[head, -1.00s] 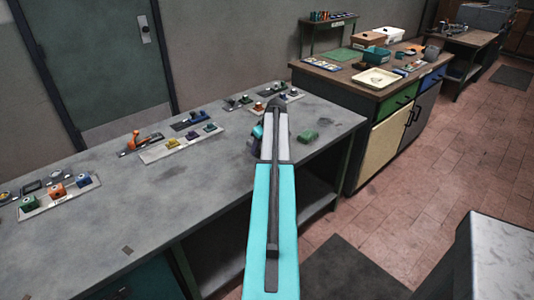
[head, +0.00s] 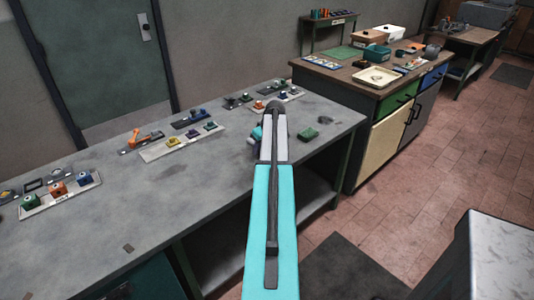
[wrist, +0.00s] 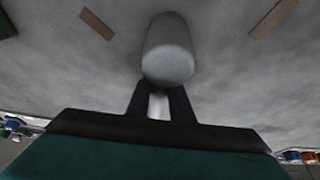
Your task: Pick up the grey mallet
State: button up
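In the wrist view the grey mallet's rounded head (wrist: 168,50) fills the upper middle, and its pale handle runs down from it between my fingers. My gripper (wrist: 159,101) has its two dark fingers close against both sides of the handle, with no clear gap. The grey table top lies behind the head; I cannot tell whether the mallet touches it. In the head view my arm hides most of the gripper, and a small grey part (head: 251,141), perhaps the mallet, shows at the arm's left.
On the grey workbench (head: 120,205), a green block (head: 308,133) lies right of my arm. A plate with yellow, purple and blue pieces (head: 182,142) and an orange-handled tool (head: 141,139) lie to the left. The bench's front left is mostly clear.

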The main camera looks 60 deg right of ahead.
grip_shut()
jog(key=shift+r, duration=0.15)
jog(key=shift+r+b, duration=0.6)
jog(key=shift+r, duration=0.8)
jog(key=s+a+r+b, duration=0.2)
jog(key=s+b, duration=0.1)
jog(key=s, duration=1.3)
jog(key=shift+w, duration=0.1)
